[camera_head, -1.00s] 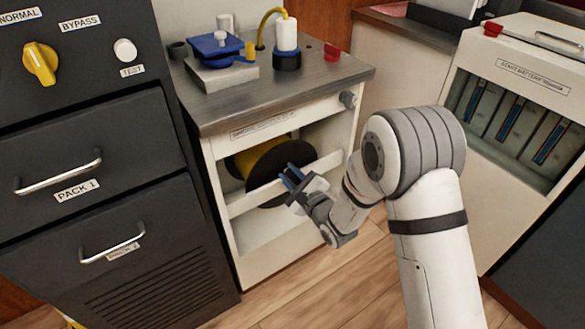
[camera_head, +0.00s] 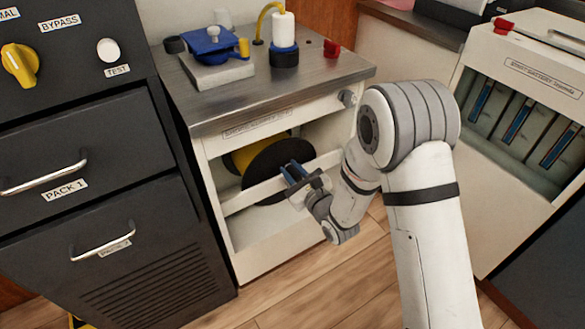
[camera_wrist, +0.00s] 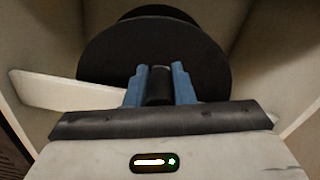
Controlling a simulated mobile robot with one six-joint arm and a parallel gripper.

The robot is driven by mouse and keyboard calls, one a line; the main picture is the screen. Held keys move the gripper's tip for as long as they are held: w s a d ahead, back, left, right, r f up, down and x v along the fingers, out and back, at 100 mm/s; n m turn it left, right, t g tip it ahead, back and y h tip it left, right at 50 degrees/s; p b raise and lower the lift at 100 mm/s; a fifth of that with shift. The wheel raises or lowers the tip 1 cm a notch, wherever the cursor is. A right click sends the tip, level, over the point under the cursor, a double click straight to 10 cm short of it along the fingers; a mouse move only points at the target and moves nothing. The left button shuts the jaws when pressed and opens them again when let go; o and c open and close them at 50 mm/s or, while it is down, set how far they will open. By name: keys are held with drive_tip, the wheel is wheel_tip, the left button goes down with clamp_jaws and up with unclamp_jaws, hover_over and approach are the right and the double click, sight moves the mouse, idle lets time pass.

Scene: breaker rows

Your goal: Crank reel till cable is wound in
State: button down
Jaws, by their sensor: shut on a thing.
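The cable reel (camera_head: 270,165) sits inside the open front of the white cabinet, with a black disc facing out and yellow cable (camera_head: 250,152) wound behind it. In the wrist view the reel's black disc (camera_wrist: 110,55) fills the upper middle. My gripper (camera_head: 290,172) is at the front of the disc. Its blue fingers are shut on the dark crank handle (camera_wrist: 159,86), which shows between them in the wrist view. The crank's arm and any loose end of cable are hidden.
A white bar (camera_head: 240,198) crosses the cabinet opening close to my gripper. The metal cabinet top (camera_head: 300,82) carries a blue device (camera_head: 212,42) and a white plug (camera_head: 284,35). Dark drawers (camera_head: 70,190) stand at left, a battery cabinet (camera_head: 535,75) at right.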

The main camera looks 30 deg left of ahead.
drive_tip(key=shift+w+d+r, duration=0.1)
drive_tip(key=shift+w+r, duration=0.05)
drive_tip(key=shift+w, duration=0.2)
drive_tip(key=c, duration=1.3)
unclamp_jaws()
drive_tip(key=shift+w, duration=0.1)
drive_tip(key=shift+o, duration=0.2)
drive_tip(key=shift+d, duration=0.1)
drive_tip(key=p+v, duration=0.1)
drive_tip(key=v, duration=0.6)
drive_tip(key=shift+s+d, duration=0.25)
drive_tip(key=shift+d, duration=0.05)
